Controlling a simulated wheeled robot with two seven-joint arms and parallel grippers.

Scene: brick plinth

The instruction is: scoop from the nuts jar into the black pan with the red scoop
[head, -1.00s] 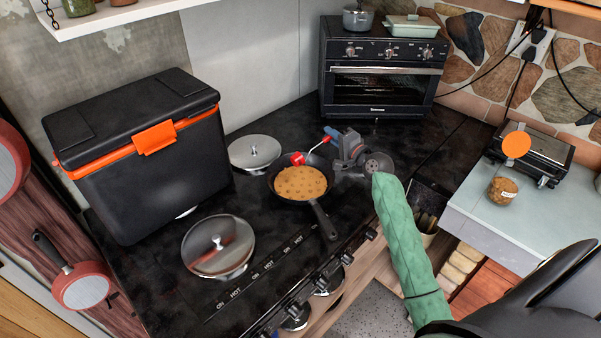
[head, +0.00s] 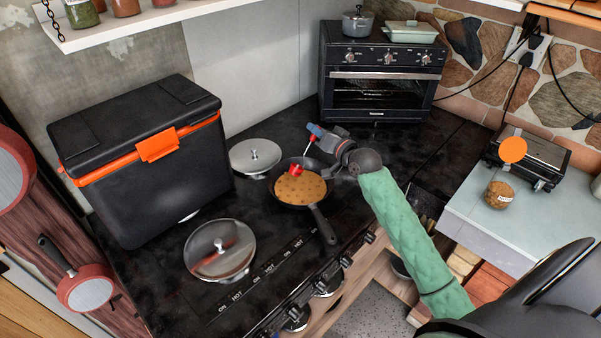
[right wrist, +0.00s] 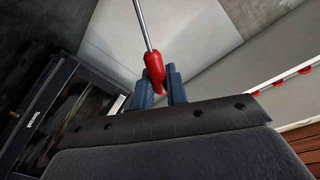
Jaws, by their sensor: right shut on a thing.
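The black pan (head: 324,226) stands on the dark stove top, with a flat brown speckled layer in it. My right gripper (head: 314,131) is above the far right side of the pan. In the right wrist view its blue fingers are shut on the red grip of the red scoop (right wrist: 155,68), whose metal rod runs away from them. In the head view the scoop's red cup (head: 295,169) is low over the pan's far part; I cannot tell whether it touches the layer or holds anything. The nuts jar (head: 499,194) stands on the right counter. My left gripper is out of view.
A black cooler with an orange latch (head: 157,145) stands left of the pan. Two metal lids (head: 255,156) (head: 219,248) lie between them. A black oven (head: 378,72) stands behind. A grill appliance (head: 535,158) with an orange disc is behind the jar.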

